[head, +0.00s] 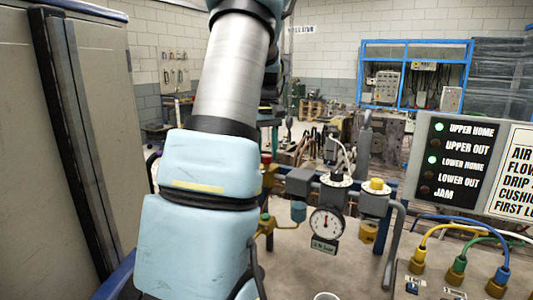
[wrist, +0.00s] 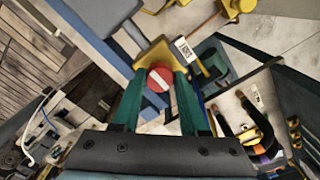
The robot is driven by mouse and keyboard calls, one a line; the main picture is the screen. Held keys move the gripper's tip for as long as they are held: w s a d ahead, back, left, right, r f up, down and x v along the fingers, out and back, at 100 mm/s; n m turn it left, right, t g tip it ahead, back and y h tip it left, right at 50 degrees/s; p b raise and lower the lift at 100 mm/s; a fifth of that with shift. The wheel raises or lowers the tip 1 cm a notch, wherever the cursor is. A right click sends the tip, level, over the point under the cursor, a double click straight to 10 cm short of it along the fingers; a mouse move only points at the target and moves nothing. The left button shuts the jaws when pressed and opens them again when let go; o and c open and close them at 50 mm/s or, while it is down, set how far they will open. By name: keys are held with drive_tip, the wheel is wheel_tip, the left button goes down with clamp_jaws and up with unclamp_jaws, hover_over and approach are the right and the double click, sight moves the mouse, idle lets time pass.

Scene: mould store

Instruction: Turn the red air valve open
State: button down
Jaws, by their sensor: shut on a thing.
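The red air valve's round knob (wrist: 160,79), with a white stripe across its face, sits between the green fingers of my gripper (wrist: 161,82) in the wrist view. The fingers are shut on it from both sides. The stripe lies slanted in that view. A yellow body (wrist: 153,53) shows behind the knob. In the head view a small red part (head: 266,157) shows just right of my arm, above a yellow fitting. My arm hides most of that area, and I cannot make out my gripper there.
A pressure gauge (head: 326,222) and a yellow-topped unit (head: 376,186) stand right of my arm. An indicator panel (head: 457,162) has UPPER HOME and LOWER HOME lit green. Coloured hoses (head: 454,222) plug in below it. A tall cabinet (head: 60,150) stands close on the left.

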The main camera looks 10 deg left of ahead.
drive_tip(key=shift+c, duration=2.2)
unclamp_jaws()
wheel_tip(320, 180, up, 11)
drive_tip(key=b, duration=0.2)
drive_tip(key=shift+f, duration=0.1)
